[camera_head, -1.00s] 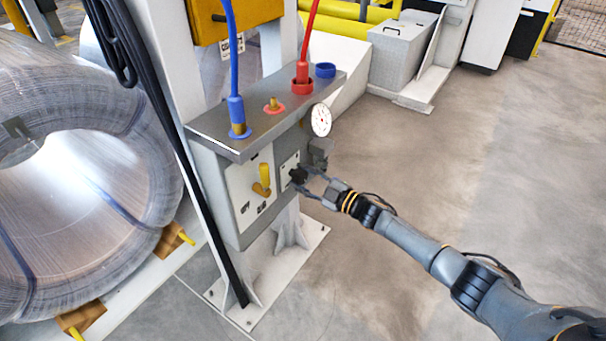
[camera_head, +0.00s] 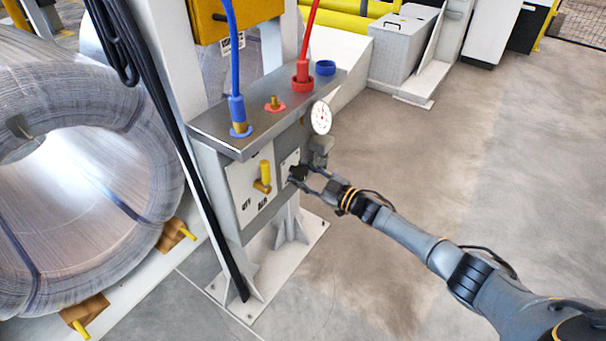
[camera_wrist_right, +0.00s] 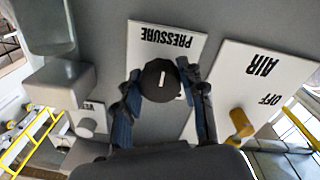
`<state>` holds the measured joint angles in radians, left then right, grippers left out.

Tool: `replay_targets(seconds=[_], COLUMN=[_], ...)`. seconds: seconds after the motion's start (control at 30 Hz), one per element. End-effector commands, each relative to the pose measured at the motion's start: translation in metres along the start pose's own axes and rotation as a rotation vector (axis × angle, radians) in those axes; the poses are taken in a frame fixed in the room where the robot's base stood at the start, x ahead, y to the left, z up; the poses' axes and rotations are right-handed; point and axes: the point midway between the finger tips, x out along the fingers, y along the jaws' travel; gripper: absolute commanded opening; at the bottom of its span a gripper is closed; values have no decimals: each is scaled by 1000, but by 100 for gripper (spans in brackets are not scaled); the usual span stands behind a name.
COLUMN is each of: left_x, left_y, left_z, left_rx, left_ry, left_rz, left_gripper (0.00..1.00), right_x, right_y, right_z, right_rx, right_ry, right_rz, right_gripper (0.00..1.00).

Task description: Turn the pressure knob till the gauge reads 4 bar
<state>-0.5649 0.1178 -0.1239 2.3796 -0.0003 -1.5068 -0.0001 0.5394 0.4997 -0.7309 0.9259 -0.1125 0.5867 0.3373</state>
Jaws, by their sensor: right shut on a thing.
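The black pressure knob (camera_wrist_right: 159,80) sits below the PRESSURE label in the right wrist view, with a white mark on its face. In the head view the knob (camera_head: 298,173) is on the front of the grey box. My right gripper (camera_head: 304,176) is shut on it, and in the wrist view one finger of the gripper (camera_wrist_right: 160,86) lies on each side of the knob. The round white gauge (camera_head: 321,117) stands at the box's right end; its needle is too small to read. My left gripper is not in view.
A yellow air lever (camera_head: 264,178) is left of the knob. Blue (camera_head: 233,60) and red (camera_head: 309,38) hoses run into the box top. A large wire coil (camera_head: 60,190) is at the left. The floor at the right is clear.

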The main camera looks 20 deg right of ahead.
Motion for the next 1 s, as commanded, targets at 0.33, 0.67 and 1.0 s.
replay_targets(seconds=[0.33, 0.67, 1.0], left_x=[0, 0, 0], left_y=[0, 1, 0], left_z=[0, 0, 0], left_rx=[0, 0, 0], left_ry=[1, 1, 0], left_rz=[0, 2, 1], left_gripper=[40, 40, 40], right_x=[0, -8, -75], right_y=[0, 0, -1], right_z=[1, 2, 2], right_rx=[-1, -1, -1], right_ry=[-2, -3, -5], right_rz=[0, 0, -2], right_gripper=[64, 64, 64])
